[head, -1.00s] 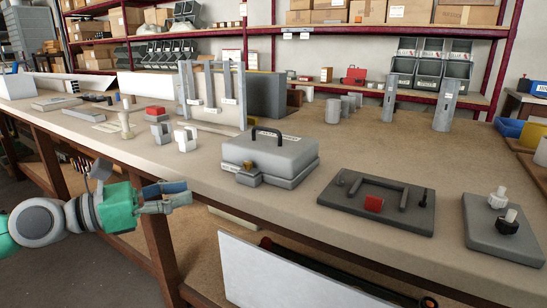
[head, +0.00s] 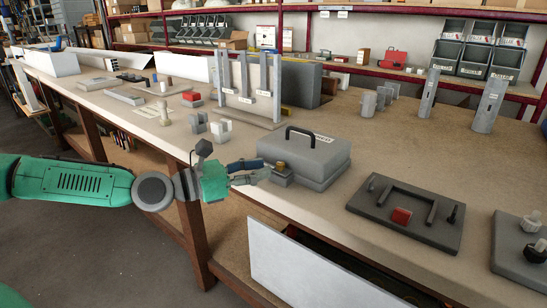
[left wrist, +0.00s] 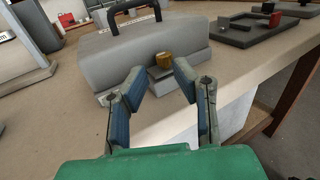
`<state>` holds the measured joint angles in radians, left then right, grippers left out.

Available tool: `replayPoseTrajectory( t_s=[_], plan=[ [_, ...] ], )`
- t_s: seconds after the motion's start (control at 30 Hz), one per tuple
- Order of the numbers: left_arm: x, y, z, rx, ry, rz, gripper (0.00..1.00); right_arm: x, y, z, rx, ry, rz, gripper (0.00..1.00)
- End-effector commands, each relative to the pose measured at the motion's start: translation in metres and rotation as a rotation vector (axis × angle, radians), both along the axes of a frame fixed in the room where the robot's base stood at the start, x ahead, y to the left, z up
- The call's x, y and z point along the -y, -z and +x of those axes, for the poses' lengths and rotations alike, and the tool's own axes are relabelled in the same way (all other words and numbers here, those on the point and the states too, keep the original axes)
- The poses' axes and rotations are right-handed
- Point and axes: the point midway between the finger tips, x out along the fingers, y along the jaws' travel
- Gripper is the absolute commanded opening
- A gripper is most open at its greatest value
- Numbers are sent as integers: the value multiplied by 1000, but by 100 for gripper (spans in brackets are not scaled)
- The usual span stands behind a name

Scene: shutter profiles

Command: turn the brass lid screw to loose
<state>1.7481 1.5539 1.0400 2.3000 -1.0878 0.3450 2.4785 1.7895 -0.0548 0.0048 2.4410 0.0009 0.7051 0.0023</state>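The grey lidded box (head: 312,158) with a black top handle stands near the front edge of the bench. The brass lid screw (head: 281,166) sits on a small ledge at its front; it also shows in the left wrist view (left wrist: 165,60). My left gripper (head: 266,170) is open. In the left wrist view its fingers (left wrist: 158,82) point at the screw, which lies beyond the tips and between them, with nothing held. My right gripper is not in view.
A dark plate (head: 390,222) with a bar handle and red block (head: 401,216) lies right of the box. Grey-white blocks (head: 221,130) and an upright rack (head: 246,90) stand behind and left. A white panel (head: 300,262) hangs below the bench edge.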

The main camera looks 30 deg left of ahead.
Motion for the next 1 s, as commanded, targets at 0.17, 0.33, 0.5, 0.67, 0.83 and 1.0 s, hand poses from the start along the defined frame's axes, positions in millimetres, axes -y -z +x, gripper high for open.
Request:
replayPoseTrajectory(
  t_s=[0.17, 0.33, 0.5, 0.67, 0.83, 1.0],
  plan=[
    [14, 0, 20, 0, 2, 2, 24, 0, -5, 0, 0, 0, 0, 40],
    [18, 0, 28, -1, 1, 0, 24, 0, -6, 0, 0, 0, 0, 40],
    [18, 1, 30, 0, -1, -1, 24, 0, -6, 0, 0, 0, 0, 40],
    [18, 0, 30, 0, 0, -1, 13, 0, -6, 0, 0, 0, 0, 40],
    [18, 0, 30, 0, -2, -1, 0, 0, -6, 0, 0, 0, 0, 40],
    [18, 0, 30, 1, -10, -3, 0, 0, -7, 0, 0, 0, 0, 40]
  ],
)
